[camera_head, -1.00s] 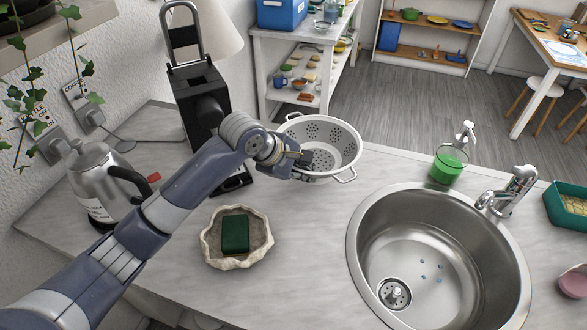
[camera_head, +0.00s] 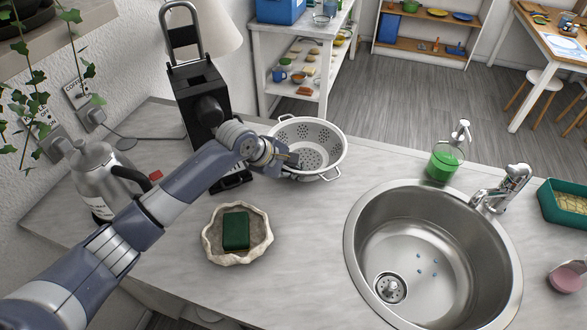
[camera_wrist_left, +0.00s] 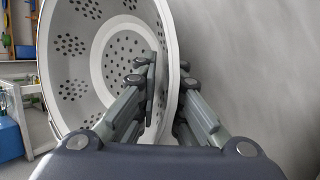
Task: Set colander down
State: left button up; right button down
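The white colander (camera_head: 331,143) with round holes and two loop handles is at the back edge of the counter (camera_head: 300,232), right of the black coffee machine. My left gripper (camera_head: 290,160) is shut on its near left rim. In the left wrist view one finger is inside the colander (camera_wrist_left: 82,50) and the other outside, with the wall between the fingers of the gripper (camera_wrist_left: 168,85). The colander looks about upright and empty; I cannot tell whether its base touches the counter. My right gripper is not in view.
A stone dish (camera_head: 212,250) with a green sponge (camera_head: 236,231) lies in front. The coffee machine (camera_head: 196,95) and a steel kettle (camera_head: 97,180) stand left. The sink (camera_head: 352,215), soap bottle (camera_head: 443,164) and faucet (camera_head: 512,185) are right. Bare counter lies between dish and sink.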

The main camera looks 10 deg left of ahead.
pick_arm(q)
jog(key=shift+o, duration=0.8)
jog(key=shift+r, duration=0.15)
jog(key=shift+s+a+r, duration=0.1)
jog(key=shift+a+r, duration=0.1)
jog(key=shift+r, duration=0.05)
jog(key=b+v, duration=0.1)
jog(key=v, duration=1)
jog(key=shift+r+b, duration=0.2)
jog(key=shift+b, duration=0.2)
jog(key=shift+s, duration=0.1)
